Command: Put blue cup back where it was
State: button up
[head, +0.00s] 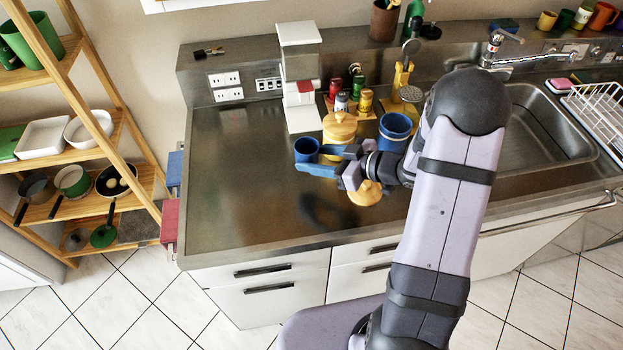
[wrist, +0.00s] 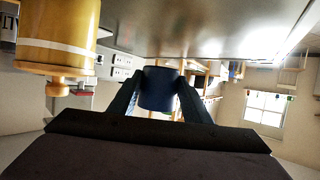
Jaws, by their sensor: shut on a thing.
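The blue cup (head: 306,149) is held upright between the fingers of my gripper (head: 318,160), left of the yellow canister. A dark shadow or reflection lies on the counter well below it, so it appears to be above the surface. In the wrist view, which looks upside down, the blue cup (wrist: 158,90) sits between both fingertips of my gripper (wrist: 160,98). The fingers hide part of its sides.
A yellow lidded canister (head: 339,131) stands close right of the cup, also in the wrist view (wrist: 58,35). A blue canister (head: 395,128) and a wooden lid-like piece (head: 366,193) are near my wrist. A white coffee machine (head: 299,75) stands behind. The left counter (head: 240,190) is clear.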

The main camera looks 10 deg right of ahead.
aim_at(314, 186)
jog(key=shift+f+p, duration=0.75)
jog(key=shift+f, duration=3.5)
jog(key=shift+f, duration=0.2)
jog(key=o, duration=1.1)
jog(key=shift+r, duration=0.1)
jog(key=shift+r, duration=0.15)
jog(key=b+v, duration=0.2)
jog(key=v, duration=1)
jog(key=shift+b, duration=0.35)
jog(key=shift+w, duration=0.1)
